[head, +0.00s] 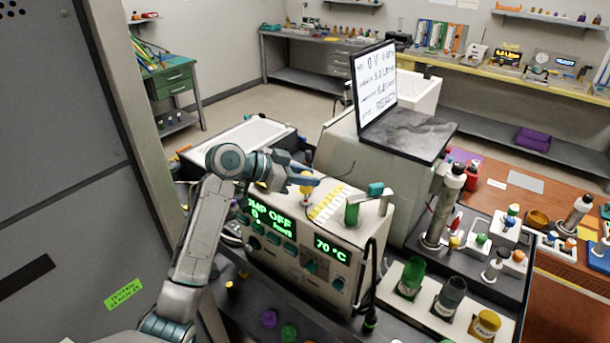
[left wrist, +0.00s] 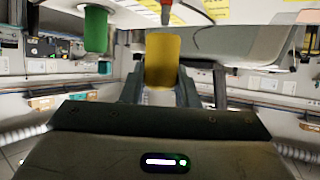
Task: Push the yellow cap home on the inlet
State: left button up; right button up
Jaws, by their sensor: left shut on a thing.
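My left gripper (head: 303,180) reaches in from the left over the top of the white machine (head: 325,225). It is shut on the yellow cap (head: 306,189), which shows just below the fingers. In the left wrist view the yellow cap (left wrist: 162,60) sits upright between the two fingers (left wrist: 162,88). The inlet is hidden or too small to make out, and I cannot tell whether the cap touches it. My right gripper is not in view.
A green cylinder (head: 352,214) stands on the machine to the right of the cap, near a teal-topped part (head: 376,189). A yellow-and-white label strip (head: 329,203) lies between. A screen (head: 375,85) stands behind. Bottles in a white rack (head: 440,303) are at the front right.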

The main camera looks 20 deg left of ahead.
aim_at(305, 188)
pick_arm(q)
jog(key=shift+f+b, duration=0.45)
jog(key=shift+f, duration=0.35)
jog(key=shift+f+b, duration=0.3)
jog(key=shift+f, duration=0.1)
jog(key=shift+f, duration=0.4)
jog(key=shift+f, duration=0.1)
jog(key=o, duration=1)
jog(key=shift+a+b, duration=0.1)
jog(key=shift+b, duration=0.2)
